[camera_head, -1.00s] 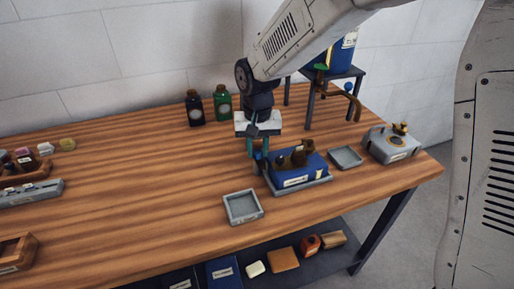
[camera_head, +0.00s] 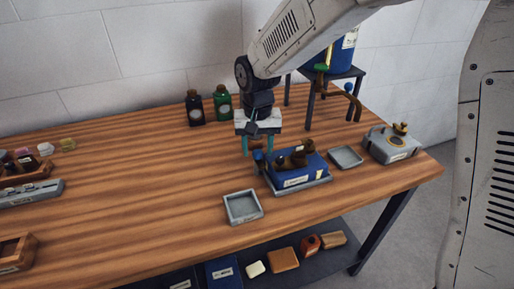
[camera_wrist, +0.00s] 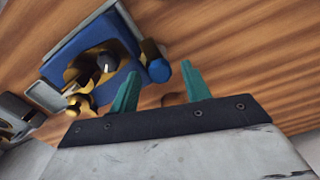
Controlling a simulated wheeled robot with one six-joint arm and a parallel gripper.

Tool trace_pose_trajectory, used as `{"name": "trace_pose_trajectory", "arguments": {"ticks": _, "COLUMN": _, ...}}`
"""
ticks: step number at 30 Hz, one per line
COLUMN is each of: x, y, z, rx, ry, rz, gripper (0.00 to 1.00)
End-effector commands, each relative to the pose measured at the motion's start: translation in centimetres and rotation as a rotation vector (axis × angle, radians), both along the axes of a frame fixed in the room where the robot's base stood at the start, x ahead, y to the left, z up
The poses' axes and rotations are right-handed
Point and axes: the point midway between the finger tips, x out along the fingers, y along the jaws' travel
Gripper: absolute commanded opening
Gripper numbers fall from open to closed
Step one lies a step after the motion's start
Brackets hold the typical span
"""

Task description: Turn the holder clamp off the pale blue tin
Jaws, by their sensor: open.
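A blue tin (camera_head: 298,178) with a pale label sits on a grey tray-like holder (camera_head: 305,188); it looks deep blue rather than pale. Dark and brass fittings (camera_head: 297,158) stand on its top. A blue knob (camera_head: 258,156) is at the tin's left side, by a brass part; I take this for the holder clamp. The knob (camera_wrist: 158,70) also shows in the wrist view, just beyond the fingertips. My gripper (camera_head: 258,152) is open and empty, pointing down above the knob. Its teal fingers (camera_wrist: 160,85) are spread, and the knob appears between them, apparently not touching.
A square grey tray (camera_head: 243,207) lies in front, and another grey tray (camera_head: 346,157) to the right. A grey box with a brass top (camera_head: 391,145) stands farther right. A stand with a blue tank (camera_head: 338,75) and two bottles (camera_head: 222,104) are behind. The table's left middle is clear.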

Motion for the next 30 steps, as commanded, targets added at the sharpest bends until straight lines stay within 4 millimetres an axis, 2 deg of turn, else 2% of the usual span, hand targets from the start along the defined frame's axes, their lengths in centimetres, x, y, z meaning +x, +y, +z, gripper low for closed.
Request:
{"name": "trace_pose_trajectory", "arguments": {"ticks": 9, "x": 0.1, "y": 0.0, "z": 5.3, "rx": 0.002, "ry": -0.005, "rz": 0.000, "gripper": 0.47}}
{"name": "trace_pose_trajectory", "arguments": {"ticks": 13, "x": 0.0, "y": 0.0, "z": 6.7, "rx": 0.002, "ry": -0.003, "rz": 0.000, "gripper": 0.47}}
{"name": "trace_pose_trajectory", "arguments": {"ticks": 27, "x": -0.1, "y": 0.0, "z": 7.2, "rx": -0.002, "ry": 0.004, "rz": 0.025, "gripper": 0.47}}
{"name": "trace_pose_trajectory", "arguments": {"ticks": 30, "x": -1.8, "y": -0.9, "z": 6.0, "rx": -0.025, "ry": 0.056, "rz": 0.091, "gripper": 0.47}}
